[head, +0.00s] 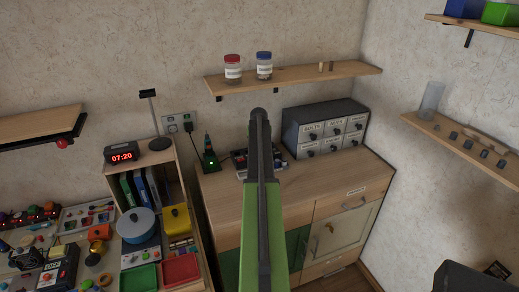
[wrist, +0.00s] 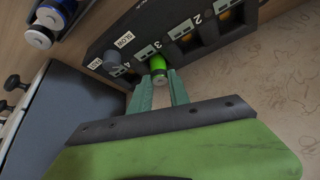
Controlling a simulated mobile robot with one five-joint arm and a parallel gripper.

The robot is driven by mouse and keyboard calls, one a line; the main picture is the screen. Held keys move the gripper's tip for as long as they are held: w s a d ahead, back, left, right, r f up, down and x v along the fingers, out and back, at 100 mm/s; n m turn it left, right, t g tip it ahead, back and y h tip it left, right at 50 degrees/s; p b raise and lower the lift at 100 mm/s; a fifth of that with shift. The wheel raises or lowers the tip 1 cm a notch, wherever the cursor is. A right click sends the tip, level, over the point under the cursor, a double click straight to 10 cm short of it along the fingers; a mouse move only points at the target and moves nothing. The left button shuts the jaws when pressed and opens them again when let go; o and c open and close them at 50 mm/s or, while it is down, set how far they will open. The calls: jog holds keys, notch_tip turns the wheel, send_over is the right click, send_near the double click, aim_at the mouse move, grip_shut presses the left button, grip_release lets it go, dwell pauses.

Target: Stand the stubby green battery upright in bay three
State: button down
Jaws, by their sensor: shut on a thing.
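In the wrist view my gripper (wrist: 161,86) is shut on the stubby green battery (wrist: 170,78), between its two teal fingers. The battery is at the dark charger (wrist: 105,38), close to the bay marked 3. I cannot tell how far the battery is inside the bay or whether it touches the bottom. In the head view my arm hides the gripper and battery; part of the charger (head: 241,159) shows behind the arm.
Neighbouring bays show orange inside in the wrist view. Blue-and-white batteries (wrist: 45,25) lie at the upper left. A grey drawer cabinet (head: 312,125) stands close to the charger on the wooden worktop (head: 340,185). A shelf (head: 300,77) with jars hangs above.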

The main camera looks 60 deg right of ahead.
jog(key=shift+f, duration=0.4)
jog(key=c, duration=1.2)
grip_release()
jog(key=shift+r, duration=0.1)
jog(key=shift+c, duration=0.2)
jog(key=shift+r+p, duration=0.3)
jog(key=p+v, duration=1)
jog(key=v, duration=0.2)
jog(key=shift+s, duration=0.1)
jog(key=shift+f, duration=0.1)
